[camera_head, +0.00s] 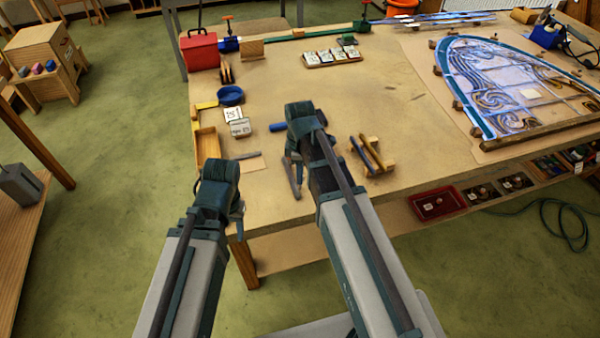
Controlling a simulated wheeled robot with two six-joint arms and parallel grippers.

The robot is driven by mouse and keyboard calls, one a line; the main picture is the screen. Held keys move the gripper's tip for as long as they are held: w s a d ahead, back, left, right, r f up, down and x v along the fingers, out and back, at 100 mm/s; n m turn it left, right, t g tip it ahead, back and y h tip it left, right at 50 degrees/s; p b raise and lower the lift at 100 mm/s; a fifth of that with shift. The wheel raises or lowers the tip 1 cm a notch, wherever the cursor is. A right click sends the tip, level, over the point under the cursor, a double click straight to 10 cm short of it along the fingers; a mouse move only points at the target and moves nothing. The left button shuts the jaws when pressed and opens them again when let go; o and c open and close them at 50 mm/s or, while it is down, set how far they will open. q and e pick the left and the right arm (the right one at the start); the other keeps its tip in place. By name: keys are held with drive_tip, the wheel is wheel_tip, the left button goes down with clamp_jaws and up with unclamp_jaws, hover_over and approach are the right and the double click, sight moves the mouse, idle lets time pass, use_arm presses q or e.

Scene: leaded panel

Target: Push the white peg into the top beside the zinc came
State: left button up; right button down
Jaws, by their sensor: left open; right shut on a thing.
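A leaded panel (522,84) with blue and brown swirls lies at the right of the bench top (345,95). A teal strip runs round its curved edge, with several small wooden blocks against it. I cannot tell which strip is the zinc came. I cannot make out the white peg. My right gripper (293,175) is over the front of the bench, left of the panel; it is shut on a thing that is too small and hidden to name. My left gripper (238,212) is open at the bench's front left corner, mostly hidden by its own wrist.
A blue rod-like thing (279,127) lies by my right wrist. A wooden rack (375,160) stands right of it. The bench middle is clear.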

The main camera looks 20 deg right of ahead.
drive_tip(key=shift+f+b, duration=0.8)
drive_tip(key=shift+f, duration=0.2)
idle(0.7)
drive_tip(key=c, duration=0.6)
unclamp_jaws()
drive_tip(key=shift+r, duration=0.1)
wheel_tip(320, 180, up, 14)
drive_tip(key=p, duration=1.4)
drive_tip(key=shift+f, duration=0.2)
drive_tip(key=s+a+f+m+b, duration=0.3)
drive_tip(key=s, duration=0.1)
drive_tip(key=s+a+f+m+b, duration=0.3)
drive_tip(key=s+a+f+b, duration=0.1)
drive_tip(key=s, duration=0.1)
drive_tip(key=s+a+f+m+h+b, duration=0.1)
drive_tip(key=s+a+f+m+b, duration=0.2)
drive_tip(key=s+m+b, duration=0.1)
drive_tip(key=shift+s+a+f, duration=0.2)
drive_tip(key=shift+s+f, duration=0.15)
drive_tip(key=shift+s, duration=0.35)
